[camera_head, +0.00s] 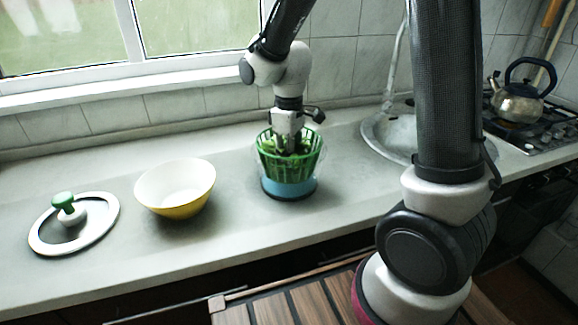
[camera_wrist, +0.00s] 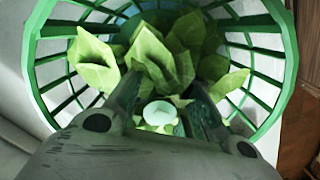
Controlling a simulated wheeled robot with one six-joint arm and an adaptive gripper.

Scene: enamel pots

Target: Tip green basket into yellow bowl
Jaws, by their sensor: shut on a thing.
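The green basket (camera_head: 309,158) is a slatted basket with leafy green pieces (camera_head: 290,145) inside. It sits in a clear container with a blue base (camera_head: 289,187) on the counter. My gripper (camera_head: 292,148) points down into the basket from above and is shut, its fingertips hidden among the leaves. In the wrist view the fingers (camera_wrist: 160,118) reach between pale green leaves (camera_wrist: 165,55), with the basket's green rim (camera_wrist: 290,60) around them. What exactly the fingers grip is hidden. The yellow bowl (camera_head: 178,208), white inside, stands upright to the left of the basket and looks empty.
A lid with a green knob (camera_head: 75,222) lies left of the bowl. A sink (camera_head: 390,138) is to the right, and a kettle (camera_head: 520,100) stands on the stove beyond. The window and tiled wall are behind. The counter between bowl and basket is clear.

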